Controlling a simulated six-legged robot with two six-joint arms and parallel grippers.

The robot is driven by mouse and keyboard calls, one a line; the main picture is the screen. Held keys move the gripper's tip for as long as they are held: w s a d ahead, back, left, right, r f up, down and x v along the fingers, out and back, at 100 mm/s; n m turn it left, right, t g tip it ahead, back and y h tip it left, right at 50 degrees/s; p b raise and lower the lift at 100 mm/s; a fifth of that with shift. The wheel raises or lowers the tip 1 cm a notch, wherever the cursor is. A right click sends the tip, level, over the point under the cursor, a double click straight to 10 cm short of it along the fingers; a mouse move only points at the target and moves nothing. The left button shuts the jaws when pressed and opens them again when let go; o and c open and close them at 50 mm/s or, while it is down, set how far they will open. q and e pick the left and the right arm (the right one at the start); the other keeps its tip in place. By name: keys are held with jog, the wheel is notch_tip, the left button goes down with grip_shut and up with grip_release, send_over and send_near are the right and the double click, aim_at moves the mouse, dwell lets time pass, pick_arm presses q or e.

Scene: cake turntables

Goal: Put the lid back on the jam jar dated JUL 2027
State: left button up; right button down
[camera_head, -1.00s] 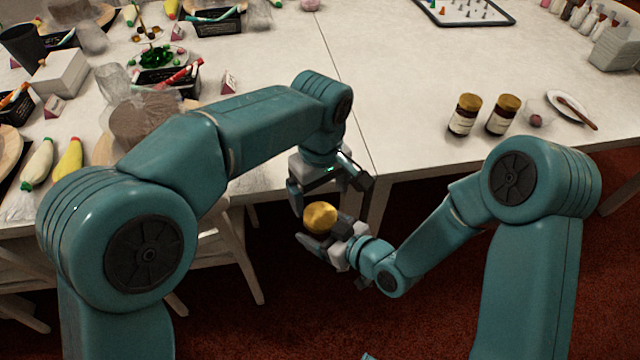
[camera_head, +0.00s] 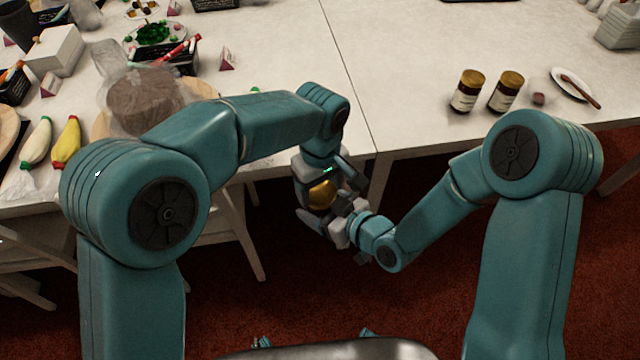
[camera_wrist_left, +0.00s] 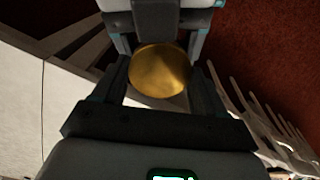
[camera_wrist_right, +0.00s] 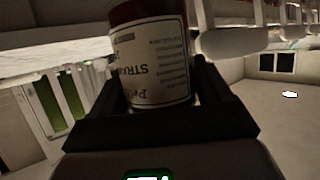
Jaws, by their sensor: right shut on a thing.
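My right gripper (camera_head: 340,228) is shut on a jam jar (camera_wrist_right: 150,60), seen with a cream label whose print is upside down in the right wrist view. The label's date cannot be read. A round gold lid (camera_head: 322,194) shows at this gripper; it also shows from above in the left wrist view (camera_wrist_left: 160,72). How the lid sits on the jar is hidden. My left gripper (camera_head: 325,185) is open, its fingers on either side of the lid with little room. Two more jars, a left one (camera_head: 466,92) and a right one (camera_head: 505,93), stand gold-lidded on the table.
A white plate (camera_head: 565,82) with a brown-handled utensil lies right of the standing jars. A wrapped brown cake (camera_head: 145,100) and piping bags (camera_head: 67,143) crowd the left table. The white tabletop (camera_head: 420,50) behind the jars is largely clear.

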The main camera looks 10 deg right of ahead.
pick_arm(q)
jog(key=m, duration=0.6)
jog(key=shift+m, duration=0.4)
jog(key=o, duration=1.2)
jog(key=shift+c, duration=0.2)
jog(key=shift+d, duration=0.15)
jog(key=shift+r, duration=2.3)
jog(key=shift+c, duration=0.4)
